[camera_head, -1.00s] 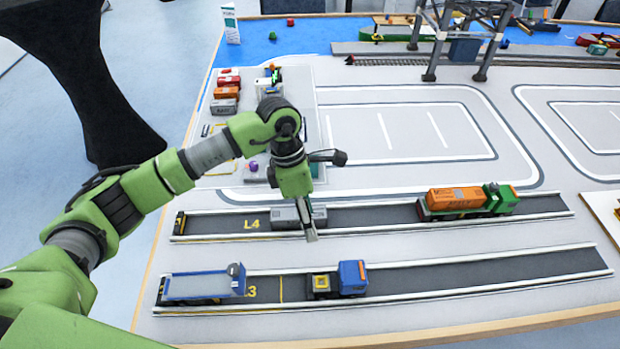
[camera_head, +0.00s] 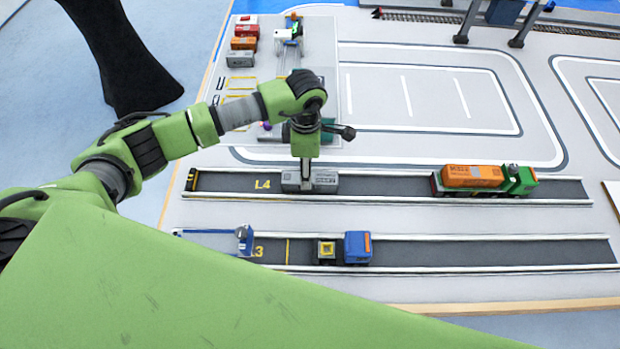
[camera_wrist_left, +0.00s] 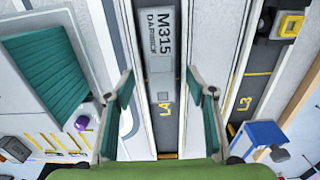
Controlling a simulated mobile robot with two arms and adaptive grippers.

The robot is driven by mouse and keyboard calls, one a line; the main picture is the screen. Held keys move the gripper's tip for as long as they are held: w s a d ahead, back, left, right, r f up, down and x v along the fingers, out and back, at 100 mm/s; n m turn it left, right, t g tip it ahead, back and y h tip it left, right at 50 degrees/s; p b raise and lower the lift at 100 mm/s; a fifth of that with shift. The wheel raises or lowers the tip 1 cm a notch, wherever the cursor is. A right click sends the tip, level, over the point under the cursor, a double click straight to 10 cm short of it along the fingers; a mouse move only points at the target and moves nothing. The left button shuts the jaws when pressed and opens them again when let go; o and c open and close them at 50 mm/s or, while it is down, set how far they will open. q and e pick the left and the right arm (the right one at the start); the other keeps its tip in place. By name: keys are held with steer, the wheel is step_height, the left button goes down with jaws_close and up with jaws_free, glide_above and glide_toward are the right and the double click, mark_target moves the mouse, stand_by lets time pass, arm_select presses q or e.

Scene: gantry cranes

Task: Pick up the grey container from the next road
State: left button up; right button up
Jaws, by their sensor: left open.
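The grey container (camera_head: 325,181) lies on the road marked L4 (camera_head: 225,183) in the head view. In the left wrist view the container (camera_wrist_left: 155,50), lettered M315, lies lengthwise along the same road. My left gripper (camera_head: 306,186) points down at the container in the head view and covers part of it. In the left wrist view its open fingers (camera_wrist_left: 160,84) lie to either side of the container's line. I cannot tell how much height is left between the fingertips and the container. My right gripper is not in view.
A green truck with an orange container (camera_head: 472,177) stands further right on L4. Red, orange and grey containers (camera_head: 241,58) stand at the back left. L4 is clear between container and green truck.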

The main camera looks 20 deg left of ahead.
arm_select(q)
step_height(320, 180, down, 4)
steer(key=shift+s+a+r+p, duration=0.1)
steer(key=shift+s+r+p, duration=0.05)
steer(key=shift+p, duration=0.6)
steer(key=shift+f, duration=0.45)
steer(key=shift+c, duration=0.4)
steer(key=c, duration=1.2)
steer(key=shift+r, duration=0.1)
